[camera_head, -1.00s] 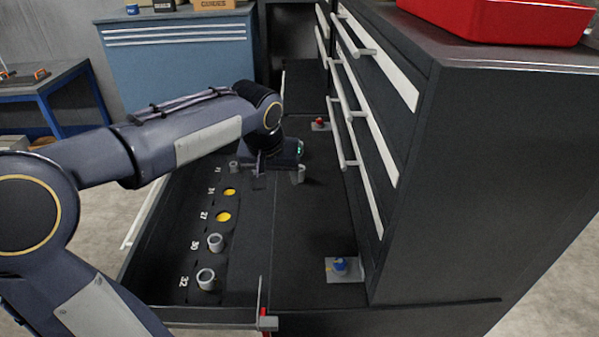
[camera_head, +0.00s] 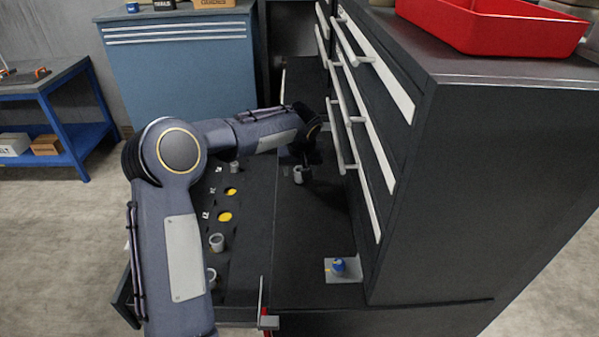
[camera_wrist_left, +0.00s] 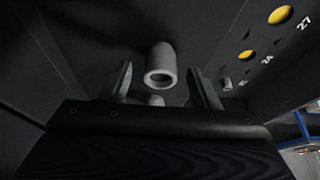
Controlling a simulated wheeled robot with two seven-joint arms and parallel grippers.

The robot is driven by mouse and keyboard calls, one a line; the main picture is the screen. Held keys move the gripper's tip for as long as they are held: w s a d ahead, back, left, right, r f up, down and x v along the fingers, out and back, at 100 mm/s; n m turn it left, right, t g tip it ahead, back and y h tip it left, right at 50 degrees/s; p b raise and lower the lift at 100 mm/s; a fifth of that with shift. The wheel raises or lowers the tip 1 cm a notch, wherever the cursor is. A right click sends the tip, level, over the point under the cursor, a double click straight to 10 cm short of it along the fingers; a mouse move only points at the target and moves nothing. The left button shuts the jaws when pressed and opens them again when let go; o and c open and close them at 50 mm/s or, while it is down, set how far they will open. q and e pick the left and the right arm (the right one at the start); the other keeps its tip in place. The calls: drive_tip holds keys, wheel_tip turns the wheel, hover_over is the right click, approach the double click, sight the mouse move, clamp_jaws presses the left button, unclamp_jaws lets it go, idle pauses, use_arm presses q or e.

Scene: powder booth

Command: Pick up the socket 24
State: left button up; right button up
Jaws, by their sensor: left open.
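A loose grey socket (camera_head: 299,174), the likely socket 24, stands on the dark surface right of the numbered drawer row. In the left wrist view the grey socket (camera_wrist_left: 161,66) shows its round opening and lies between the spread fingers of my left gripper (camera_wrist_left: 162,70), with a gap to each finger. A second small grey round piece (camera_wrist_left: 155,100) shows just below it, partly hidden. The yellow recess by the number 24 (camera_wrist_left: 245,56) is empty. My left gripper is open; in the head view its dark wrist (camera_head: 308,148) is above and behind the socket, fingers unclear.
Grey sockets stand in the drawer row (camera_head: 217,242); the 27 recess (camera_head: 225,216) is empty and yellow. The tall dark cabinet (camera_head: 460,200) with handles rises close to the right of the gripper. A blue-topped item (camera_head: 338,266) sits on a small plate nearer.

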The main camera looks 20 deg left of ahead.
use_arm(q)
drive_tip(key=shift+w+a+f, duration=0.1)
drive_tip(key=shift+w+f, duration=0.05)
drive_tip(key=shift+f, duration=0.35)
drive_tip(key=shift+r, duration=0.1)
drive_tip(key=c, duration=1.1)
drive_tip(key=shift+c, duration=0.2)
drive_tip(key=shift+r, duration=0.1)
drive_tip(key=shift+r, duration=0.55)
drive_tip(key=s+d+r+b, duration=0.1)
drive_tip(key=s+r+b, duration=0.3)
drive_tip(key=s+r, duration=0.7)
drive_tip(key=s, duration=0.3)
drive_tip(key=shift+d+r, duration=0.35)
drive_tip(key=shift+d, duration=0.05)
